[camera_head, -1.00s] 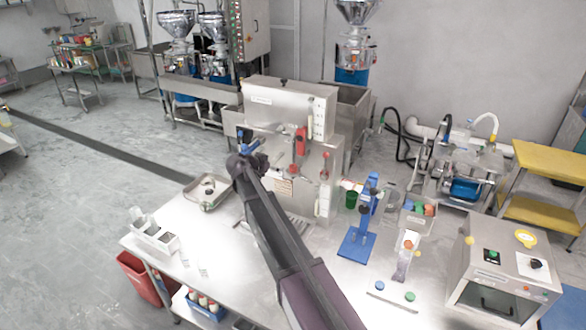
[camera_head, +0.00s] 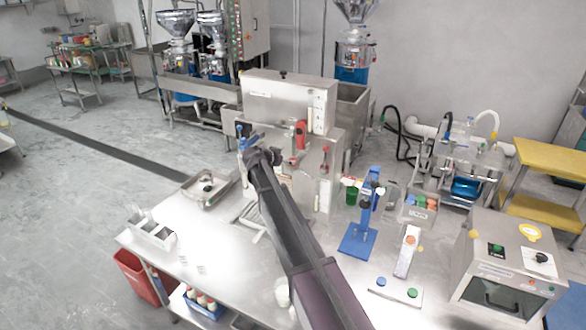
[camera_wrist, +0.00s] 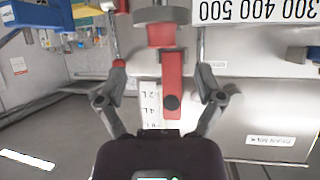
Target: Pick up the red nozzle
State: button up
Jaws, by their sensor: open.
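In the wrist view a red nozzle-like part (camera_wrist: 173,85), with a dark round spot near its lower end, stands between my fingers. A short red cylinder and a grey round piece sit above it. My gripper (camera_wrist: 161,80) is open, one finger on each side, with gaps between them and the red part. In the head view my gripper is by the front left of the steel machine (camera_head: 290,95), its fingers hard to make out. Two red parts show on the machine's front, one upper (camera_head: 300,134) and one lower right (camera_head: 325,158). I cannot tell which matches the wrist view.
A blue part (camera_head: 243,138) is beside my arm's end. On the steel table are a metal tray (camera_head: 206,203), a white box (camera_head: 152,232), a blue stand (camera_head: 357,240) and a boxy appliance (camera_head: 505,262).

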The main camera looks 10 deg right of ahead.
aim_at(293, 159)
jog(key=shift+w+d+f, duration=0.1)
jog(key=shift+w+d, duration=0.05)
jog(key=shift+d, duration=0.05)
jog(key=shift+w+f, duration=0.1)
jog(key=shift+b+x, duration=1.3)
jog(key=shift+x, duration=1.2)
grip_shut()
notch_tip(293, 159, up, 10)
jog(key=p, duration=1)
